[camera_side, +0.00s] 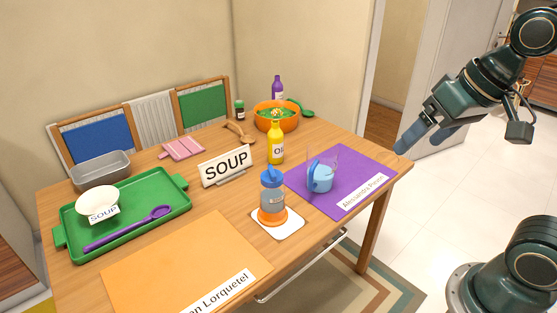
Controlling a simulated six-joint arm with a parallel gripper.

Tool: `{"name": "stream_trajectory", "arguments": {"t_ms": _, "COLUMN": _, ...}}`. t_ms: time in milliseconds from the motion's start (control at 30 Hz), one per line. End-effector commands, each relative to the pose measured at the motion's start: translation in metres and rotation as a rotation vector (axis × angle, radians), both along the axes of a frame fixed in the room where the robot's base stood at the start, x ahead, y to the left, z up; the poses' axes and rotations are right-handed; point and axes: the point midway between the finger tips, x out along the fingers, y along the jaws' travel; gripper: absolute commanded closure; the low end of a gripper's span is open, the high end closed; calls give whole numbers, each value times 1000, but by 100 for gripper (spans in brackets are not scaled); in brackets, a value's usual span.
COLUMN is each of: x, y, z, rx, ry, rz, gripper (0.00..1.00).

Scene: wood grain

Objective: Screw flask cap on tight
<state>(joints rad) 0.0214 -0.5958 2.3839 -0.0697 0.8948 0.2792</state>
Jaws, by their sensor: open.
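A flask (272,200) with a grey, see-through body and an orange base stands upright on a white square coaster (290,232) near the front right of the table. A blue cap (271,177) sits at its top; I cannot tell how tightly it is seated. My gripper (407,143) is open and empty. It is in the air near the table's right corner, to the right of the flask and well apart from it. Its fingers point down and left, and the gap between them is hard to see from this side.
A clear vessel with a light blue part (320,180) stands on the purple mat (355,163), right of the flask. A yellow bottle (276,146) and SOUP sign (226,167) stand behind.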

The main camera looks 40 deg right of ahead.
Motion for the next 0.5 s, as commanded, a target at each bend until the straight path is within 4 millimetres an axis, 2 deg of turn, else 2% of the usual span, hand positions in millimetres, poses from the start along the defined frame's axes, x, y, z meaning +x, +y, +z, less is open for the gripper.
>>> {"name": "stream_trajectory", "arguments": {"t_ms": 233, "x": 53, "y": 7, "z": 10, "rx": 159, "ry": 60, "rz": -244, "gripper": 17}}
{"name": "stream_trajectory", "arguments": {"t_ms": 500, "x": 113, "y": 11, "z": 9, "rx": 327, "ry": 136, "rz": -524, "gripper": 17}}
